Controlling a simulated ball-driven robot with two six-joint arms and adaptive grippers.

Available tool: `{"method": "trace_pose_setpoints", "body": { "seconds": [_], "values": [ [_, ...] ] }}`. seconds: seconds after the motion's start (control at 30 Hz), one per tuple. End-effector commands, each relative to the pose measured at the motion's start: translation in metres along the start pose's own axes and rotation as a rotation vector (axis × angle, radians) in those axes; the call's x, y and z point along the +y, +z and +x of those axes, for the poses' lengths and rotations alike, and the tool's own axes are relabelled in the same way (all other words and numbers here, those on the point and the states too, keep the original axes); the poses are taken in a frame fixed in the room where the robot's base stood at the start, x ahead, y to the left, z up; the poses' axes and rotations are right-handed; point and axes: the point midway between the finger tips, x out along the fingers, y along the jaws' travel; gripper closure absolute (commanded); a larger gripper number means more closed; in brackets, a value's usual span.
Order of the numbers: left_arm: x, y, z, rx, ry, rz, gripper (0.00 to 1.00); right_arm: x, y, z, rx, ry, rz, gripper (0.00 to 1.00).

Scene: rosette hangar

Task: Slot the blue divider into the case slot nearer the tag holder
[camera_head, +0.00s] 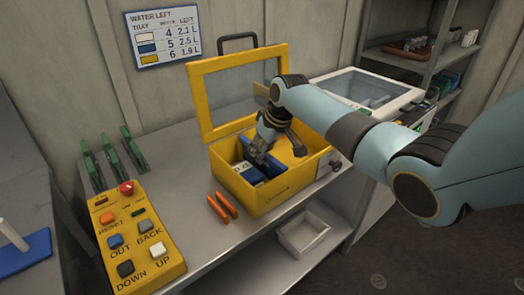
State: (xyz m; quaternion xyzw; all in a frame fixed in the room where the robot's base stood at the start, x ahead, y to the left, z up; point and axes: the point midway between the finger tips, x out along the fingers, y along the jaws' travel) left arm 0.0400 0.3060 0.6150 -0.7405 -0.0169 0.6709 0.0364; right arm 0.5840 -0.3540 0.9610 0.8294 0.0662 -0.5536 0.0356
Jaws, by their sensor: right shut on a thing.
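A yellow case (280,197) stands on the grey bench with its window lid (205,98) raised at the back. My right gripper (259,156) reaches down into the left half of the case. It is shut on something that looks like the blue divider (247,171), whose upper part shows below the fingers. The fingers hide much of it, and I cannot tell whether it sits in a slot. A white-marked piece lies beside it. The slots are hidden, and I cannot make out the tag holder clearly. My left gripper is not in view.
A yellow button box (137,240) and green upright pieces (110,157) stand at left. A white-framed glass-topped box (368,92) is behind my right arm. A white tray (303,233) sits on the lower shelf.

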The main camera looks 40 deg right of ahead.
Motion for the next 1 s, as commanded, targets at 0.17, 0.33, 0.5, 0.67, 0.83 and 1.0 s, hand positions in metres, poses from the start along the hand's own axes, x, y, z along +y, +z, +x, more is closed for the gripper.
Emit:
{"method": "trace_pose_setpoints", "body": {
  "seconds": [0.17,0.33,0.5,0.67,0.83,1.0],
  "values": [
    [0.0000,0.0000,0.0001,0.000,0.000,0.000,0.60,-0.0020,0.0014,0.0012,-0.003,-0.004,0.001,1.00],
    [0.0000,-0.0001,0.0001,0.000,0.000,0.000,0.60,-0.0017,0.0012,0.0010,-0.002,-0.004,0.001,0.65],
    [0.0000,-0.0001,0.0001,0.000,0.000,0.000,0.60,-0.0011,0.0009,0.0007,-0.002,-0.003,0.001,0.60],
    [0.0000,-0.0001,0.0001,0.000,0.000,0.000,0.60,-0.0010,0.0010,0.0007,-0.002,-0.002,0.000,0.60],
    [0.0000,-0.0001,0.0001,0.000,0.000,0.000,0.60,-0.0008,0.0009,0.0006,-0.002,-0.002,0.000,0.60],
    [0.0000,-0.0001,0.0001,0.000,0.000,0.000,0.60,-0.0007,0.0007,0.0005,-0.002,-0.002,0.000,0.41]
  ]
}}
